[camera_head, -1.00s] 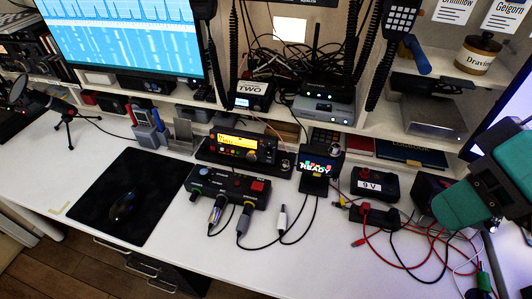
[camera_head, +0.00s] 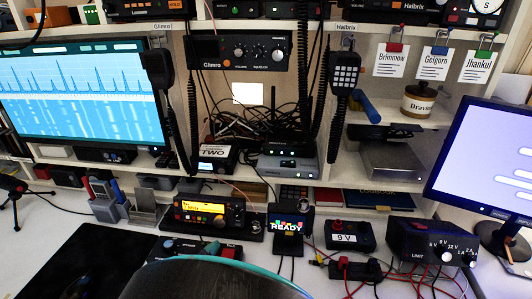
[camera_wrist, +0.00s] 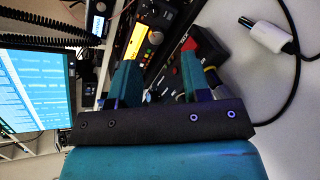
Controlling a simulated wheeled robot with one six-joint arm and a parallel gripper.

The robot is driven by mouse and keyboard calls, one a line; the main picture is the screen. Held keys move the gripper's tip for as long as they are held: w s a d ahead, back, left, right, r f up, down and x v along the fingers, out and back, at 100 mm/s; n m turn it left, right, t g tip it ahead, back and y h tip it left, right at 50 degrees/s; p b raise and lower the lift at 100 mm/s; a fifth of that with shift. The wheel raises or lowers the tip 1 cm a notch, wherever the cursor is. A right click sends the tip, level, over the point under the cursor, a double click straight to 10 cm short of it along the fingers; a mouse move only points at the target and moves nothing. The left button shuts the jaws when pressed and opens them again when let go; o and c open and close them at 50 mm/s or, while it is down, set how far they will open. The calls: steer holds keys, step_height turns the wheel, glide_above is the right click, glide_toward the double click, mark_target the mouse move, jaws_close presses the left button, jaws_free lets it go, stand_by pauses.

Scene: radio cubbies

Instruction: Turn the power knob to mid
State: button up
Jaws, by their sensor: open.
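No knob is legibly marked power. A radio with an orange display (camera_head: 222,228) stands on the desk under the shelf and has small knobs. Its lit display also shows in the wrist view (camera_wrist: 137,38), with a round knob (camera_wrist: 155,38) beside it. My gripper (camera_wrist: 158,66) is open and empty. Its teal fingers point at the radio and the black control box (camera_wrist: 210,52), apart from the radio knob. In the head view my arm fills the bottom centre and hides part of the control box (camera_head: 176,248).
A power supply (camera_head: 415,238) with white knobs stands at the right. A READY display (camera_head: 290,228) and a 9 V box (camera_head: 345,236) stand right of the radio. Cables lie across the right desk.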

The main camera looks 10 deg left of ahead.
mark_target(236, 216)
steer(key=shift+n+t+y, duration=0.4)
steer(key=shift+n+t, duration=0.1)
steer(key=x, duration=0.5)
steer(key=p+x, duration=0.1)
steer(key=x, duration=0.4)
steer(key=p+x, duration=0.1)
steer(key=x, duration=0.5)
steer(key=shift+s+a+f, duration=0.1)
steer(key=shift+a+f, duration=0.3)
steer(key=shift+f, duration=0.05)
jaws_close()
